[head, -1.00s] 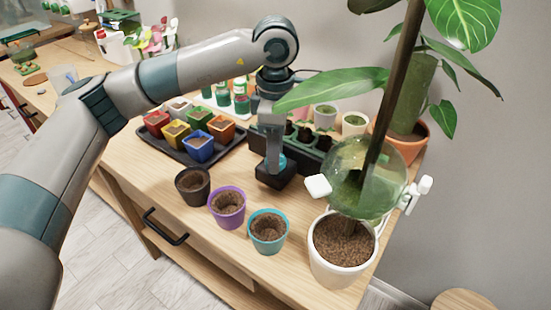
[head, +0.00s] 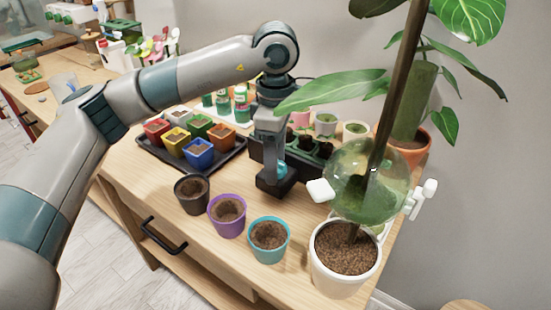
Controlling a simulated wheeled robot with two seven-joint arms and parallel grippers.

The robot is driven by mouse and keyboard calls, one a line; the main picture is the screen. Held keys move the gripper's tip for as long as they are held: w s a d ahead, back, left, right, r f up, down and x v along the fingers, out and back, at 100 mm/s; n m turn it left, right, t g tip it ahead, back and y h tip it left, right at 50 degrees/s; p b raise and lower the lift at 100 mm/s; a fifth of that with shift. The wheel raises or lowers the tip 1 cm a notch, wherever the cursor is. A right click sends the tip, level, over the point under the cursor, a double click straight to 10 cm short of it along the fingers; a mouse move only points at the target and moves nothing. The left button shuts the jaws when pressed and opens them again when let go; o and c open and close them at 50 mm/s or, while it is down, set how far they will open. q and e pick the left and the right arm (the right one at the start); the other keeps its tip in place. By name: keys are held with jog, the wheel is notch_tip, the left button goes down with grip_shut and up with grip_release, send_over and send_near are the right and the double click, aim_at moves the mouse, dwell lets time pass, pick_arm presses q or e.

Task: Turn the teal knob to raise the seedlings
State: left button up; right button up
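The teal knob (head: 280,171) shows as a small teal patch low at the front of the dark seedling stand, mostly hidden by my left gripper (head: 274,176). The gripper points down from the wrist with its fingers at the knob. The hand covers the contact, so I cannot tell how far the fingers are closed. The dark seedling tray (head: 306,147) is just behind the gripper, partly covered by the hand and a big leaf. My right gripper is not in view.
Black (head: 192,194), purple (head: 227,216) and teal (head: 268,240) pots stand in front of the gripper. A white pot (head: 345,262) with a stem and a clear globe (head: 367,181) is on the right. A tray of coloured pots (head: 232,158) is on the left.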

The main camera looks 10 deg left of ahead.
pick_arm(q)
jog(key=shift+w+r, duration=0.15)
jog(key=shift+w, duration=0.1)
jog(key=shift+r, duration=0.1)
jog(key=shift+w+r+p, duration=0.1)
jog(key=shift+r+p, duration=0.2)
jog(key=shift+r, duration=0.2)
notch_tip(320, 180, up, 5)
jog(key=shift+d+r+p, duration=0.1)
jog(key=shift+d+p, duration=0.05)
jog(key=shift+p, duration=0.9)
jog(key=shift+s+r+p, duration=0.25)
jog(key=shift+r+p, duration=0.05)
jog(key=shift+r, duration=0.35)
